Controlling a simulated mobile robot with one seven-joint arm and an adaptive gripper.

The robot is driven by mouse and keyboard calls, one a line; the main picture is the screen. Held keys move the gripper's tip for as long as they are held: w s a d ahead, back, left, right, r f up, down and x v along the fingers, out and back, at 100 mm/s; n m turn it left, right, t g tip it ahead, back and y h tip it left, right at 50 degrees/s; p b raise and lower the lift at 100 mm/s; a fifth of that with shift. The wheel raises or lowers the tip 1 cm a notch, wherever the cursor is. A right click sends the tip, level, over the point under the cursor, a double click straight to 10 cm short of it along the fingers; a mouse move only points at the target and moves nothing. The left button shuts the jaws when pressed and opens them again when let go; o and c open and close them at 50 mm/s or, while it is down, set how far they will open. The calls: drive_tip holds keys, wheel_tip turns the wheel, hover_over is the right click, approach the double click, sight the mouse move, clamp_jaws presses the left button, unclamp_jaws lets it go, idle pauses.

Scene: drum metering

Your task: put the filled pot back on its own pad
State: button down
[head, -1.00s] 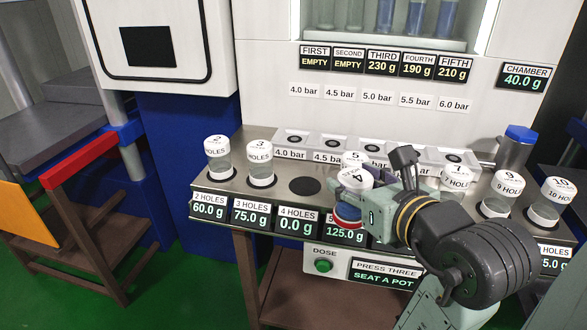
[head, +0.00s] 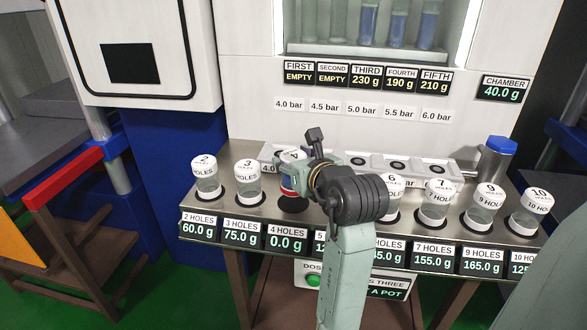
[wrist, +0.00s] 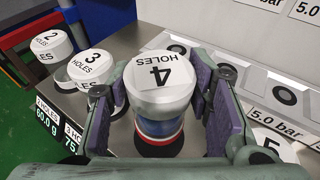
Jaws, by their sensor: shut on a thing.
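My gripper (wrist: 165,95) is shut around the 4-hole pot (wrist: 158,88), one finger on each side. The pot is upright, with a white lid marked 4 HOLES, blue contents and a red and white band near its base. In the head view the pot (head: 288,182) is partly hidden by my gripper (head: 308,176). The dark round 4-hole pad (head: 293,205) lies right below it; a dark rim also shows under the pot in the wrist view (wrist: 150,148). The 4 HOLES display (head: 287,243) reads 0.0 g. I cannot tell whether the base touches the pad.
The 3-hole pot (head: 247,184) and 2-hole pot (head: 206,178) stand close on the left. The 7-hole pot (head: 435,204) and others stand on the right; my arm hides the 5-hole place in the head view. A pale block with round seats (head: 420,168) runs behind.

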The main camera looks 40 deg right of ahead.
drive_tip(key=shift+f+p, duration=0.5)
drive_tip(key=shift+f, duration=1.25)
drive_tip(key=shift+f, duration=0.2)
drive_tip(key=c, duration=0.8)
unclamp_jaws()
drive_tip(key=shift+r, duration=0.15)
drive_tip(key=shift+s, duration=0.15)
drive_tip(key=f+b+v, duration=0.1)
drive_tip(key=v, duration=0.3)
drive_tip(key=f+b+v, duration=0.1)
drive_tip(key=b+v, duration=0.1)
drive_tip(key=v, duration=0.3)
drive_tip(key=s+f+b+v, duration=0.1)
drive_tip(key=b+v, duration=0.1)
drive_tip(key=v, duration=0.3)
drive_tip(key=shift+s+a+f, duration=0.1)
drive_tip(key=shift+a+f, duration=0.05)
